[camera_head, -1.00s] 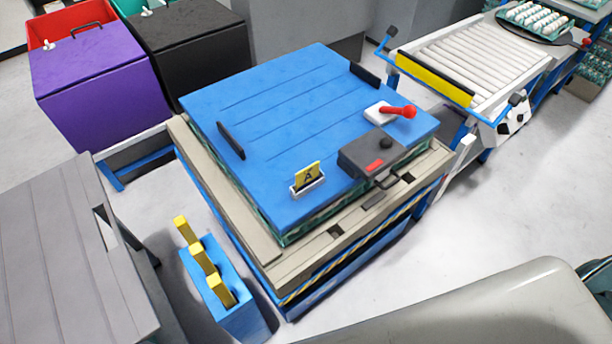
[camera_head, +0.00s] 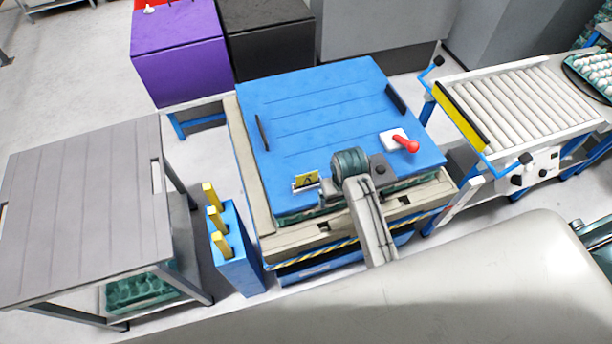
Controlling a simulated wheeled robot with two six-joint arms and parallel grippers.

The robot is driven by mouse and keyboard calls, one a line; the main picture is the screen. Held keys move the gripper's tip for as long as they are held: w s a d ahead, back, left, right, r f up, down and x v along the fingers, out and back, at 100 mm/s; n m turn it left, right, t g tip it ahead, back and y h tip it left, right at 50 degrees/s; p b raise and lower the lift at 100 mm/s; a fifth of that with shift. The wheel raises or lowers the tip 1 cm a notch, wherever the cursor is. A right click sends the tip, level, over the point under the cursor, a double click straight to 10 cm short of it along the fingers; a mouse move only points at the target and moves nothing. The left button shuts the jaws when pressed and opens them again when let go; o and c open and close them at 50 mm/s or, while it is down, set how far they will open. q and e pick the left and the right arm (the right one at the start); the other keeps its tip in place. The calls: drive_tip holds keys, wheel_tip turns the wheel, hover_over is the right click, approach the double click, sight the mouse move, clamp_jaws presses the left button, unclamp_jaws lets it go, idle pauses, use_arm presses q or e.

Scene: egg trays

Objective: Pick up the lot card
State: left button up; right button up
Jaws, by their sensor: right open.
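The lot card (camera_head: 307,179) is a small yellow card with a dark mark. It stands upright in a pale holder (camera_head: 305,188) at the front left of the blue lid (camera_head: 310,110). My right arm comes up from below over the front edge of the lid. My right gripper (camera_head: 325,191) is open just right of the card and points left towards it. Its fingers are small and dark here, and I cannot tell whether they touch the card or holder. My left gripper is not in view.
A blue rack with yellow pieces (camera_head: 232,253) stands left of the lid's base. A grey table (camera_head: 85,215) is at left, a roller conveyor (camera_head: 520,105) at right.

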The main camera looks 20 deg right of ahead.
wheel_tip(320, 180, up, 4)
drive_tip(key=f, duration=0.1)
hover_over(307, 175)
drive_tip(key=s+d, duration=0.3)
drive_tip(key=s, duration=0.1)
drive_tip(key=w+a+r+g+p, duration=0.1)
drive_tip(key=w+a+r, duration=0.2)
drive_tip(key=w+r, duration=0.2)
drive_tip(key=f+p, duration=0.1)
drive_tip(key=f, duration=0.2)
drive_tip(key=f+p, duration=0.2)
drive_tip(key=f, duration=0.1)
drive_tip(key=f+p, duration=0.1)
drive_tip(key=f, duration=0.2)
drive_tip(key=shift+s+f, duration=0.35)
drive_tip(key=shift+s, duration=0.05)
drive_tip(key=shift+f, duration=0.5)
drive_tip(key=c, duration=1.1)
drive_tip(key=shift+o, duration=0.2)
drive_tip(key=shift+w, duration=0.1)
